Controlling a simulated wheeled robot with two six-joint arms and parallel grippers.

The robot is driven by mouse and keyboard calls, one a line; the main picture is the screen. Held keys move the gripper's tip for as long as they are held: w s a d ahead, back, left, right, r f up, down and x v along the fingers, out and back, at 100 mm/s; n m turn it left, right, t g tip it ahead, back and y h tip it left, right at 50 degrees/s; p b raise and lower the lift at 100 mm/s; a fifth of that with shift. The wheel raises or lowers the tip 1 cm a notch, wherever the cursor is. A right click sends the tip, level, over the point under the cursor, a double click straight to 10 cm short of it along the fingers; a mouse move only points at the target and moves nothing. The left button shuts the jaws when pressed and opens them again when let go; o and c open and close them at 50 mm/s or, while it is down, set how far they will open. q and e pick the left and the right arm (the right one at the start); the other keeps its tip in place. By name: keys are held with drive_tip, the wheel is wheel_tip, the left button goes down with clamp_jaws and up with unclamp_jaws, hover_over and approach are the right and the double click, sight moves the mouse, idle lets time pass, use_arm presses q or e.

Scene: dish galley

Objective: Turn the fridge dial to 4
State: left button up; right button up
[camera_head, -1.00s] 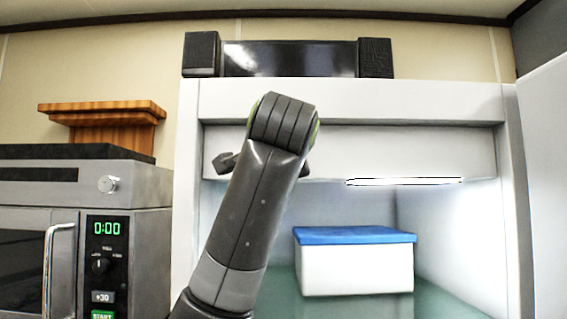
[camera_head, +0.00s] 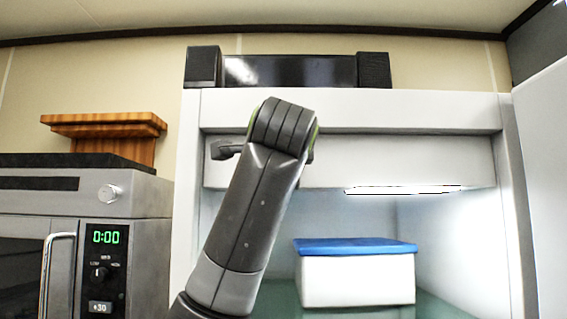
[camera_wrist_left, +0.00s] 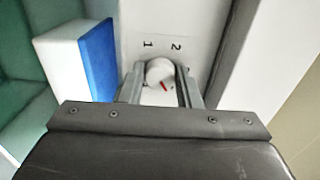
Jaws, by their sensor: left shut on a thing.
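The fridge (camera_head: 345,112) is a white, open-fronted cabinet in the head view. Its dial (camera_wrist_left: 158,71) shows in the left wrist view as a small round white knob with a red mark low on its face, slanting down to the right. Printed 1 and 2 stand above the knob, and another mark to the right is mostly hidden by a finger. My left gripper (camera_wrist_left: 162,80) is shut on the dial, one finger on each side. In the head view my left arm hides the dial; only a dark piece of the wrist or gripper (camera_head: 226,150) sticks out beside it.
A white box with a blue lid (camera_head: 356,280) stands inside the fridge, right of my arm. A microwave (camera_head: 148,250) reading 0:00 stands at left, with a wooden board stand (camera_head: 105,125) behind. A dark panel (camera_head: 290,70) sits on the fridge. A white door or wall (camera_head: 545,190) borders the right.

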use_arm(q)
drive_tip(key=shift+f, duration=0.1)
drive_tip(key=o, duration=1)
drive_tip(key=shift+c, duration=0.2)
drive_tip(key=shift+s, duration=0.1)
drive_tip(key=s+b, duration=0.7)
drive_tip(key=s, duration=1)
drive_tip(key=shift+s+b, duration=0.15)
drive_tip(key=shift+b, duration=0.15)
drive_tip(key=shift+d, duration=0.1)
